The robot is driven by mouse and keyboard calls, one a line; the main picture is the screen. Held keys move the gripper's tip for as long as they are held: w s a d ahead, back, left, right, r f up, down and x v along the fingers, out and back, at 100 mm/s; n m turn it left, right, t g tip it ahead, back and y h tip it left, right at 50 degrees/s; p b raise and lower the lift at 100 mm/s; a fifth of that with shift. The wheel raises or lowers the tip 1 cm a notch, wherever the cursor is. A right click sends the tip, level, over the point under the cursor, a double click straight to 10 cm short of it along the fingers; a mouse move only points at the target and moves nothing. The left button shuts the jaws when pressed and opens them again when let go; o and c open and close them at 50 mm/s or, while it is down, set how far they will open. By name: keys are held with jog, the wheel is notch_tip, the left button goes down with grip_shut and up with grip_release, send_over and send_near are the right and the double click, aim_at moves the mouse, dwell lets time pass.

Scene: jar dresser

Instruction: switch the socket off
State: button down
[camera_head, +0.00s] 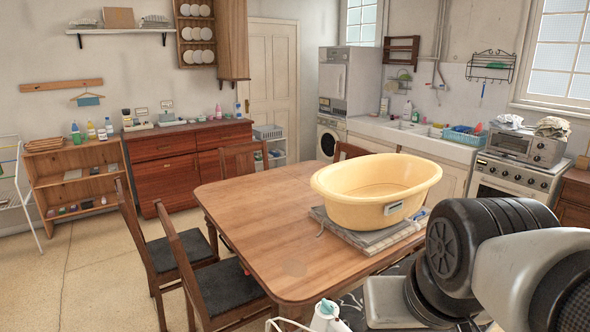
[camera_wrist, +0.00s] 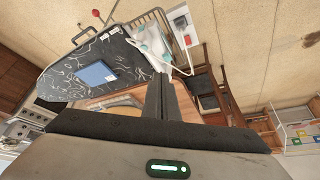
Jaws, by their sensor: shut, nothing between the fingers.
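In the wrist view, a small white box with a red part (camera_wrist: 181,24), which looks like a socket with a switch, sits beside the metal rail of an ironing board (camera_wrist: 105,50). Whether the switch is on or off is too small to tell. My gripper (camera_wrist: 161,78) is shut and empty, its fingertips below the box in the picture and apart from it. A white and teal iron (camera_wrist: 152,42) rests at the board's end, between fingertips and rail. In the head view, small wall plates (camera_head: 141,111) show above the dresser; my gripper is out of that view.
The wooden table (camera_head: 255,210) bears a yellow basin (camera_head: 376,185). Chairs (camera_head: 205,270) stand at its left side. The iron's top (camera_head: 326,315) shows at the bottom edge. A blue item (camera_wrist: 96,74) lies on the ironing board.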

jog(key=shift+s+d+r, duration=0.15)
jog(key=shift+s+d, duration=0.05)
jog(key=shift+s, duration=0.3)
jog(key=w+a+f+n+g+b, duration=0.2)
jog(key=w+a+f, duration=0.4)
jog(key=w+f, duration=0.3)
jog(key=w+a+f+n+g+b, duration=0.2)
jog(key=w+a+f+n, duration=0.3)
jog(key=f, duration=0.9)
jog(key=w+a+g, duration=0.1)
jog(key=w+a, duration=0.1)
jog(key=w, duration=0.2)
jog(key=shift+w+a+f+b, duration=0.15)
jog(key=shift+a+b, duration=0.1)
jog(key=shift+b, duration=0.05)
notch_tip(320, 180, down, 13)
jog(key=shift+f+b, duration=0.1)
jog(key=shift+b, duration=0.4)
jog(key=shift+f, duration=0.35)
